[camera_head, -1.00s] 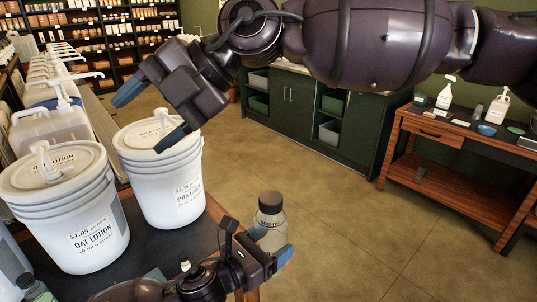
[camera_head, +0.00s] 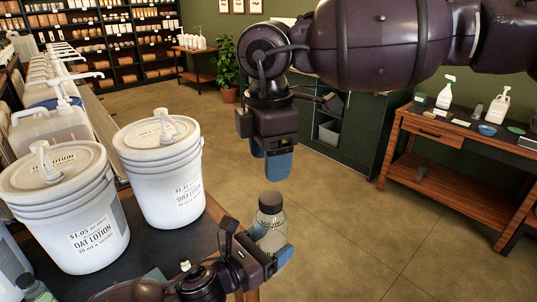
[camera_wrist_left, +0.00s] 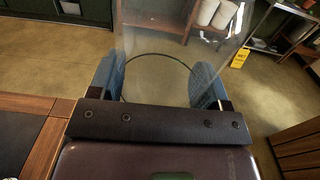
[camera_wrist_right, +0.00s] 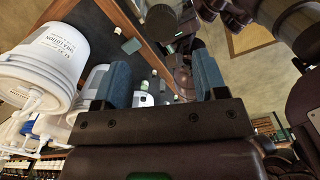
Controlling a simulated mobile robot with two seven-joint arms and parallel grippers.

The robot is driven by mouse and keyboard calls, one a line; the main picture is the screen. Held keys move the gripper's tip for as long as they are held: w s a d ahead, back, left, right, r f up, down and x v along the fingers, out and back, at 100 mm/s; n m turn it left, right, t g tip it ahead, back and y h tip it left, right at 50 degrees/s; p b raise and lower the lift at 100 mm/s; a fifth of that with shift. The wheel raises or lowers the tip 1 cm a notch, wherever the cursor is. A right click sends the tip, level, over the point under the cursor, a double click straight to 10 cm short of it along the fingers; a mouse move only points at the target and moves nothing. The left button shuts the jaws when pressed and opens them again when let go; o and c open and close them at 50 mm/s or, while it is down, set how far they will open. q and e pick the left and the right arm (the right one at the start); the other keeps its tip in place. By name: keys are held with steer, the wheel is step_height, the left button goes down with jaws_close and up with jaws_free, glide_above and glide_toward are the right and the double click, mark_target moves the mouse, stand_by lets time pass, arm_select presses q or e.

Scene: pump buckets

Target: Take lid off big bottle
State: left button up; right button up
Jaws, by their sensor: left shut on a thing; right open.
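The big bottle (camera_head: 270,230) is clear with a dark lid (camera_head: 270,202) on top, and stands upright past the table's right edge. My left gripper (camera_head: 268,250) is shut on its body. In the left wrist view the see-through bottle (camera_wrist_left: 155,75) fills the space between both blue fingers. My right gripper (camera_head: 273,160) is open and empty, above the lid with its fingers pointing down. A gap shows between its fingertips and the lid. In the right wrist view its fingers stand wide apart.
Two white buckets, oat lotion (camera_head: 90,240) and shea lotion (camera_head: 168,185), stand on the dark table (camera_head: 190,243) to the left. A small bottle (camera_head: 35,288) is at the bottom left. A wooden side table (camera_head: 455,145) stands far right. Open floor surrounds the bottle's right side.

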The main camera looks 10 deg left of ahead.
mark_target(268, 197)
steer(key=shift+f, duration=0.15)
steer(key=shift+f+m, duration=0.3)
steer(key=shift+f, duration=3.55)
